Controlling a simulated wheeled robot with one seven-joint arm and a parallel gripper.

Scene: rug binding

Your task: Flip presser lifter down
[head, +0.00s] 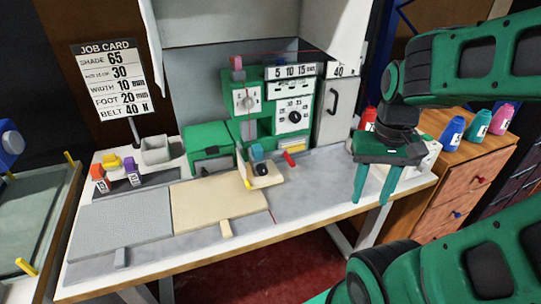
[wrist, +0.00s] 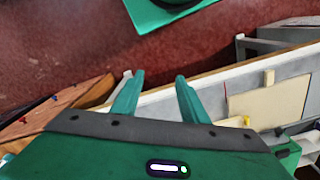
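The green binding machine (head: 268,105) stands at the back of the table. A small red lever (head: 290,158), which looks like the presser lifter, sticks out low at the machine's front right, close to the presser area (head: 262,170). Its exact tilt is hard to tell at this size. My gripper (head: 374,200) hangs over the right end of the table, fingers pointing down, well to the right of the lever. Its two green fingers are apart with nothing between them, as the wrist view (wrist: 160,77) also shows. The lever cannot be made out in the wrist view.
A beige panel (head: 215,203) and a grey ribbed panel (head: 120,235) lie on the table (head: 320,190). Small orange and purple spools stand at left. A wooden drawer cabinet (head: 455,178) with coloured bottles is at right. The grey tabletop between gripper and lever looks clear.

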